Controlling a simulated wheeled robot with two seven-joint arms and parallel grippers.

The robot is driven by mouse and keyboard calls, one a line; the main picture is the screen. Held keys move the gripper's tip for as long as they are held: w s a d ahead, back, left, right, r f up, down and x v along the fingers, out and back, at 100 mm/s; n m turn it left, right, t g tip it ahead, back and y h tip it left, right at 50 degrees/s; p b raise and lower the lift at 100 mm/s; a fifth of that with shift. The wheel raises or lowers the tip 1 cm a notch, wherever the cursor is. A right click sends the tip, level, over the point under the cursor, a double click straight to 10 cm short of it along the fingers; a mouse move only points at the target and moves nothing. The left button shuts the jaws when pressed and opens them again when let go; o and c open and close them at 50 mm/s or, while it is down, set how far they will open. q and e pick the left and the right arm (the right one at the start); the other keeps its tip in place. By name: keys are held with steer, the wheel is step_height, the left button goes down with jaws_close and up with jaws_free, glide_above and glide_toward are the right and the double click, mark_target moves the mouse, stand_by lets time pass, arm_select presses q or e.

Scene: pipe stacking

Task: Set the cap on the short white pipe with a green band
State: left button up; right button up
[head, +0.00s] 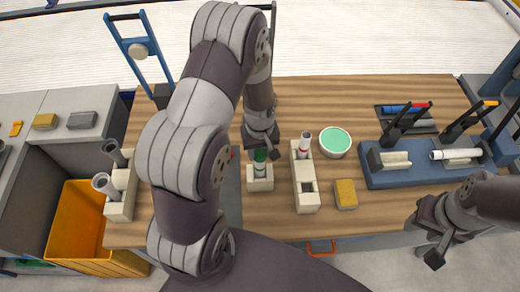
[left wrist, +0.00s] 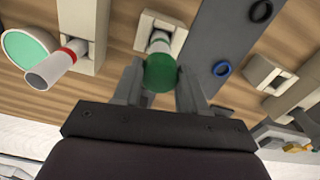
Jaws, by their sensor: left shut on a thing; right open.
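My left gripper (head: 261,146) points down over a small white holder block (head: 260,184) and is shut on a green cap (head: 260,156). In the left wrist view the green cap (left wrist: 160,73) sits between my two fingers (left wrist: 160,88). Below it the short white pipe (left wrist: 159,43) stands in its block (left wrist: 161,25). The cap is lined up over the pipe top or on it; I cannot tell whether they touch. The pipe's green band cannot be told apart from the cap. My right gripper (head: 426,240) is open and empty, low at the right, in front of the table.
A white pipe with a red band (head: 304,146) stands in the block (head: 307,198) to the right. An orange bin (head: 72,226) is left.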

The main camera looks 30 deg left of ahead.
mark_target(260, 153)
arm_select(q)
steer(key=shift+f, duration=0.15)
steer(key=o, duration=1.6)
steer(key=shift+r+p, duration=3.2)
steer(key=shift+r, duration=0.4)
steer(key=shift+f, duration=0.1)
